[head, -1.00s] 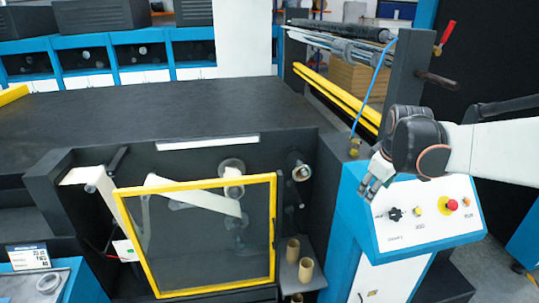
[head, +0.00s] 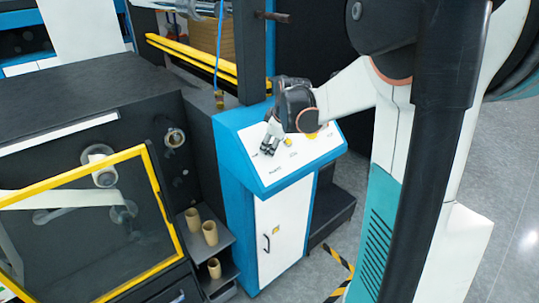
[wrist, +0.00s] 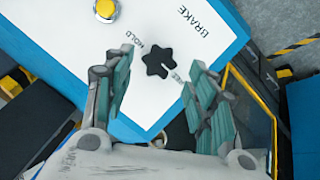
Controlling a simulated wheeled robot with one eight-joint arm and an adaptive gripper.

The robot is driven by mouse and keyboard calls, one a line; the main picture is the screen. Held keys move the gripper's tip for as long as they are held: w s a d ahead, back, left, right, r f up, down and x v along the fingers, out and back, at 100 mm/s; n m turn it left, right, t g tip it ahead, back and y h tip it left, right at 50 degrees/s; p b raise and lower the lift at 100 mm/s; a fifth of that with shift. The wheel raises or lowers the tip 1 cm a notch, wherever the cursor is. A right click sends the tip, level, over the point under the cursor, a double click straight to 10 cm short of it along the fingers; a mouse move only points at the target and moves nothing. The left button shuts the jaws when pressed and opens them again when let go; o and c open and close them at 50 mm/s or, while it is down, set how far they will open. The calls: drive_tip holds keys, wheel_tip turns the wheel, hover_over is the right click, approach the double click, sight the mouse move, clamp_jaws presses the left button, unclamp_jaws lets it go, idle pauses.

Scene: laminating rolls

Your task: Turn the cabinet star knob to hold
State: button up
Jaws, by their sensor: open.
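The black star knob (wrist: 158,61) sits on the white sloped panel (wrist: 200,28) in the wrist view. A small pale mark on the knob seems to face the lower-right label. My gripper (wrist: 161,66) is open, its two teal-padded fingers on either side of the knob in this view; contact cannot be told. In the head view my gripper (head: 268,146) is over the left part of the cabinet panel (head: 285,178), and the knob is hidden there.
A yellow button (wrist: 106,9) is on the panel beyond the knob. The blue cabinet has a white door (head: 285,230). Left of it are cardboard cores (head: 210,232) on a shelf and a yellow-framed guard (head: 165,205). A post (head: 240,50) rises behind.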

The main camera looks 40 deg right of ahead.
sight(268, 149)
drive_tip(key=shift+b+x, duration=1)
drive_tip(key=shift+x, duration=1.25)
drive_tip(key=c, duration=1)
